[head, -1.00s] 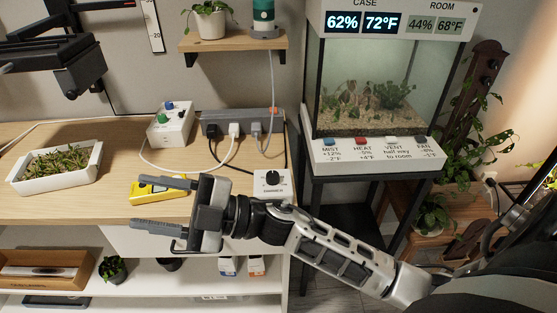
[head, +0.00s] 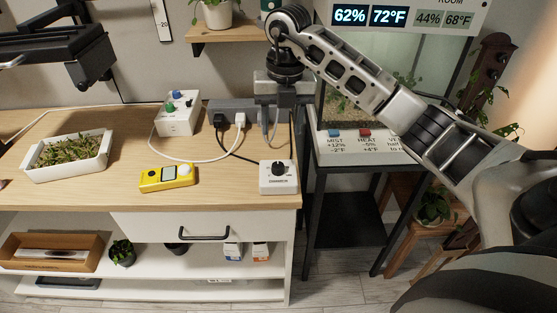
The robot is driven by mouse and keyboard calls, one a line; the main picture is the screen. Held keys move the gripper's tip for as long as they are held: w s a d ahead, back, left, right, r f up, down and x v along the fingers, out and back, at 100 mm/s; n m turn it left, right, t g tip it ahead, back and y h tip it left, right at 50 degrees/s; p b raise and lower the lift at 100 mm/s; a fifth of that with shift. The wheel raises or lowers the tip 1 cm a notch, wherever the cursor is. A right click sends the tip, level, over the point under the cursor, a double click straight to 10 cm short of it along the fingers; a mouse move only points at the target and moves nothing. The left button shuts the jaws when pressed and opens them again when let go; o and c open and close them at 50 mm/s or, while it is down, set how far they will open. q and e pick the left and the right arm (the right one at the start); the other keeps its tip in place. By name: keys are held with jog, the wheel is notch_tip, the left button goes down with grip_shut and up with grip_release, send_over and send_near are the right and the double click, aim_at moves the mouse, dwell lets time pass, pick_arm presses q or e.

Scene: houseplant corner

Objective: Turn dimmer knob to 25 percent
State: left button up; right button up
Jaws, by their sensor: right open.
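The dimmer (head: 279,184) is a small white box at the front right of the wooden bench top. Its round black knob (head: 279,169) faces up and is uncovered; I cannot read its setting exactly. My right gripper (head: 279,116) is open and empty, pointing down above the back right of the bench. It is behind and above the dimmer, apart from it, and partly covers the power strip. My left gripper is out of view.
A yellow meter (head: 167,178) lies left of the dimmer. A white control box (head: 178,118) and a grey power strip (head: 222,108) with cables stand behind. A white planter (head: 66,157) is at left. The glass case (head: 345,108) stands to the right, behind my right arm.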

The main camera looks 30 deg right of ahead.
aim_at(278, 164)
jog(key=f, duration=1)
jog(key=shift+w+a+f+p, duration=0.15)
jog(key=shift+a+f+p, duration=0.1)
jog(key=shift+f+p, duration=0.15)
jog(key=c, duration=1)
